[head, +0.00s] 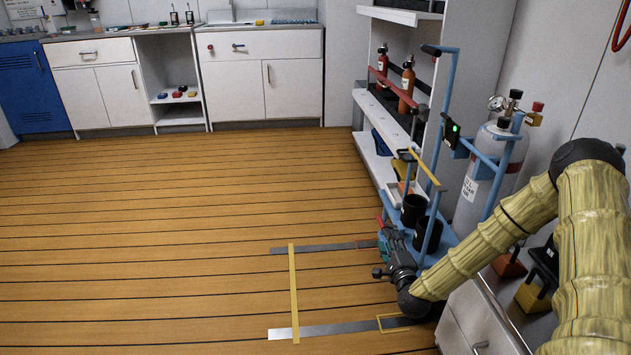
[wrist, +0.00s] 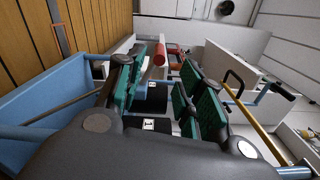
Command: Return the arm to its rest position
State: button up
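My arm, in a yellow ribbed cover, reaches from the right edge of the head view down to the lower middle. My gripper (head: 387,240) is at its end, low beside the blue frame (head: 432,205) of the fill panel. In the wrist view, the two green-padded fingers of my gripper (wrist: 162,82) stand apart with a gap between them. I see nothing held. Black containers (wrist: 153,103) with white labels show beyond the gap. Two black cups (head: 427,233) stand on the frame's low blue shelf, close to the right of my gripper.
A grey gas cylinder (head: 490,175) stands behind the frame. Floor strips (head: 293,290) lie left of my gripper. White cabinets (head: 265,75) line the back wall.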

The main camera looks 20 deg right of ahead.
jog(key=shift+a, duration=0.1)
jog(key=s+a+f+n+g+y, duration=0.35)
jog(key=s+a+f+n, duration=0.3)
jog(key=a, duration=0.35)
jog(key=s+a+f+n+g+y, duration=0.2)
jog(key=s+a+f+n+g, duration=0.25)
jog(key=s+a+f, duration=0.5)
jog(key=s+a+f+n+g+p, duration=0.1)
jog(key=s+a+n+g, duration=0.2)
jog(key=s, duration=0.6)
jog(key=s+a+f+n+g, duration=0.1)
jog(key=s+n+g, duration=0.3)
jog(key=s, duration=0.5)
jog(key=s+a+f+n+g+p, duration=0.1)
jog(key=s+a+n+g, duration=0.1)
jog(key=s+n, duration=0.45)
notch_tip(320, 180, up, 38)
jog(key=s+m+h+p, duration=0.1)
jog(key=s+m+p, duration=0.1)
jog(key=p, duration=3.5)
jog(key=shift+s+f+p, duration=0.15)
jog(key=shift+s+p, duration=0.15)
jog(key=shift+p, duration=0.05)
